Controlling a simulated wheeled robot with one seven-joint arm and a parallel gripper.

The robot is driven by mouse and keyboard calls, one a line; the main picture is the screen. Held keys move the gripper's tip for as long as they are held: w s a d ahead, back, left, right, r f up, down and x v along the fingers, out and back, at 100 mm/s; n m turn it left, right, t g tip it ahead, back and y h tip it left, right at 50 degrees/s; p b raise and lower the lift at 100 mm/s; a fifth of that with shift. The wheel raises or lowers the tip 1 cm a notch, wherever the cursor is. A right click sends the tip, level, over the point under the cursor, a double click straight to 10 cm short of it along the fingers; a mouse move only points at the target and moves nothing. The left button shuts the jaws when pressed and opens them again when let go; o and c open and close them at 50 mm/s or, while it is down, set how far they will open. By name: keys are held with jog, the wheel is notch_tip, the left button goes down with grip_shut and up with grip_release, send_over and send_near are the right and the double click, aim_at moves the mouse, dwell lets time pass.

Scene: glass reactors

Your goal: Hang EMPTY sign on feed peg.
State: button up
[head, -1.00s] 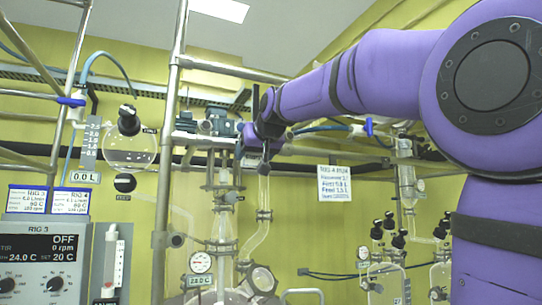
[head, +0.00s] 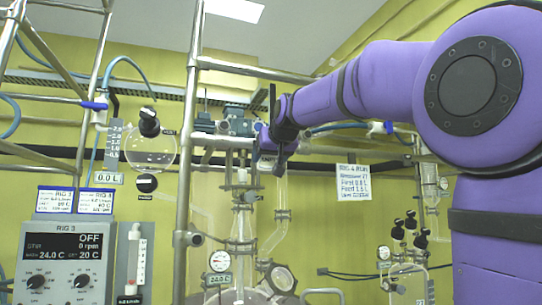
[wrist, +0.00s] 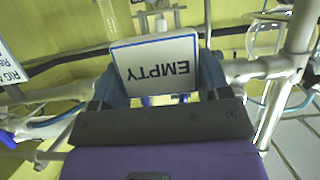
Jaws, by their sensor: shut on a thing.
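The EMPTY sign (wrist: 155,65) is a white plate with a blue border and black lettering, upside down in the wrist view. My gripper (wrist: 163,82) is shut on it, with a finger at each side edge. In the head view my gripper (head: 275,145) is at mid-height, in front of the pipes right of the steel post; the sign cannot be made out clearly there. A round glass vessel (head: 150,152) hangs at the left, with a black knob (head: 149,122) above and another (head: 147,183) below. Small labels there are too blurred to read surely, and I cannot identify the feed peg.
A steel post (head: 192,150) and a horizontal rail (head: 255,70) frame the rig near my arm. Glass tubing (head: 280,215) hangs below the gripper. A RIG 3 control box (head: 65,260) stands at lower left. A white notice (head: 353,182) is on the right.

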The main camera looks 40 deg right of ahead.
jog(key=w+d, duration=0.2)
jog(key=w, duration=0.4)
jog(key=shift+w+f, duration=0.2)
jog(key=shift+w, duration=0.2)
dwell(0.8)
jog(key=shift+w+f, duration=0.1)
jog(key=shift+f, duration=0.65)
dwell(1.1)
jog(key=o, duration=1)
jog(key=shift+c, duration=0.9)
jog(key=shift+r+v, duration=0.2)
jog(key=shift+v, duration=3.35)
